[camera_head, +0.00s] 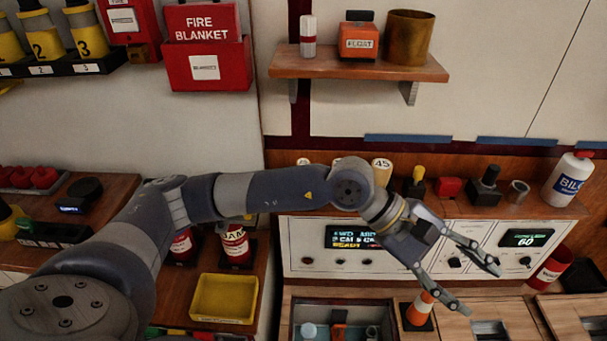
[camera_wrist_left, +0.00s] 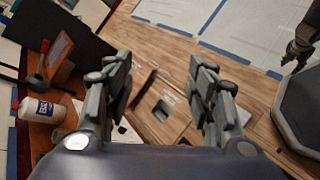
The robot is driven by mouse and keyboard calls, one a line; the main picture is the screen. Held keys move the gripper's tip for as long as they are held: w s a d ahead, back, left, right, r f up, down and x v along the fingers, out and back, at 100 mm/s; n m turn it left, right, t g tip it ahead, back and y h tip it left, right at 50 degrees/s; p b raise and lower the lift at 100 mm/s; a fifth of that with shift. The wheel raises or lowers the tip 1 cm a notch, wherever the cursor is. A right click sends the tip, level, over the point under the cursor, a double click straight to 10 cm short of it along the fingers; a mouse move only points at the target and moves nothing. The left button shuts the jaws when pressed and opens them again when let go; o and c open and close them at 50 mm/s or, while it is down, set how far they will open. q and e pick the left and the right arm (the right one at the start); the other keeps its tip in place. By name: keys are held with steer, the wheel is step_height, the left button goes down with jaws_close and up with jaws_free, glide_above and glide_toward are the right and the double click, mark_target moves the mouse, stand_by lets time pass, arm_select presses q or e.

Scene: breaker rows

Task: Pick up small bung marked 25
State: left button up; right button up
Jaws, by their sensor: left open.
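A cream bung marked 45 (camera_head: 382,165) stands on the wooden ledge behind my left arm. Two more light tops, one small (camera_head: 303,161) and one mostly covered by my arm, show to its left. I can read no 25 on any of them. My left gripper (camera_head: 482,290) is open and empty, reaching right and downward in front of the grey panel, clear of the bungs. In the left wrist view its two fingers (camera_wrist_left: 160,75) are spread above a wooden surface with a square opening, and no bung shows between them.
The ledge also holds a yellow-topped plug (camera_head: 415,180), a red block (camera_head: 448,187), a black switch (camera_head: 485,186), a metal ring (camera_head: 516,193) and a white bottle (camera_head: 567,180). An orange cone (camera_head: 420,308) stands below the gripper. A yellow tray (camera_head: 224,298) lies left.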

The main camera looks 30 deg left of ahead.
arm_select(q)
steer(key=w+a+f+m+t+y, duration=0.1)
steer(key=w+a+f+m+y, duration=0.2)
steer(key=a, duration=0.4)
steer(key=t+y, duration=0.2)
steer(key=y, duration=1.1)
glide_toward(303, 162)
steer(key=shift+n+y, duration=0.3)
steer(key=shift+d+p+x, duration=0.15)
steer(key=shift+p+x, duration=0.5)
steer(key=shift+x, duration=2)
steer(key=shift+d+p+x, duration=0.15)
steer(key=shift+p+x, duration=0.5)
steer(key=shift+x, duration=1.95)
steer(key=shift+s+f, duration=0.15)
steer(key=c, duration=1)
